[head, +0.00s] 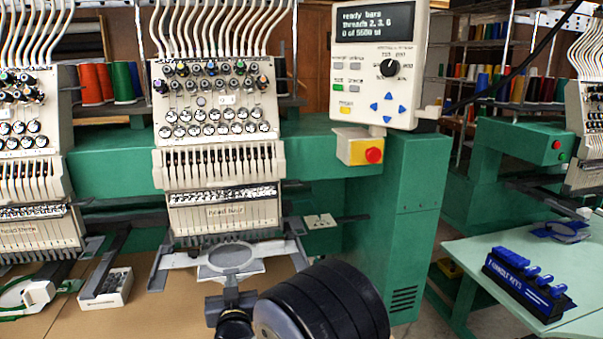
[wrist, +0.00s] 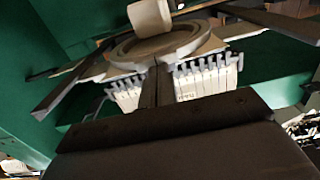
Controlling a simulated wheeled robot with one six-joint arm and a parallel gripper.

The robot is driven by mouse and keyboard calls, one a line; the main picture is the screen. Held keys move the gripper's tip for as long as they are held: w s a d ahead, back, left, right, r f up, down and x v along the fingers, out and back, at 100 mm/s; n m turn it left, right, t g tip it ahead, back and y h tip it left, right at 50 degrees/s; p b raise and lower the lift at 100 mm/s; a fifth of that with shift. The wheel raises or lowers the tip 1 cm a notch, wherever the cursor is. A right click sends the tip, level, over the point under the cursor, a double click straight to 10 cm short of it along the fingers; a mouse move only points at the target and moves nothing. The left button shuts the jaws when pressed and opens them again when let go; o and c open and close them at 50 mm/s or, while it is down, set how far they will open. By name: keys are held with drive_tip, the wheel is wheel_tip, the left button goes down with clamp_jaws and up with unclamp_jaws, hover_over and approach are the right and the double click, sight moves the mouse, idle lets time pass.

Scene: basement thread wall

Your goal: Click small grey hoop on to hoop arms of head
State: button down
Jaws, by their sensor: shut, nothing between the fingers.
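The small grey hoop (head: 231,256), a round ring with flat side brackets, sits level under the embroidery head (head: 224,213) marked "head four" in the head view. Its brackets reach towards the left hoop arm (head: 160,265) and the right hoop arm (head: 294,227). I cannot tell whether they are clicked in. My gripper (head: 231,280) is at the front edge of the hoop, fingers together and holding nothing. In the wrist view, my gripper's fingers (wrist: 157,78) point at the rim of the hoop (wrist: 165,44); whether they touch is unclear.
A control panel (head: 381,65) and a red stop button (head: 374,155) are to the right of the head. A small white tray (head: 106,288) and another hoop (head: 25,293) lie at left. A green table (head: 505,245) with a blue key rack (head: 527,285) stands at right.

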drive_tip(key=b+v, duration=0.2)
drive_tip(key=v, duration=0.2)
drive_tip(key=shift+s, duration=0.2)
idle(1.0)
drive_tip(key=shift+w, duration=0.1)
drive_tip(key=p+x, duration=0.1)
drive_tip(key=x, duration=0.4)
drive_tip(key=shift+w+p, duration=0.3)
drive_tip(key=shift+p, duration=0.1)
drive_tip(key=shift+w+a, duration=0.1)
drive_tip(key=shift+w, duration=0.05)
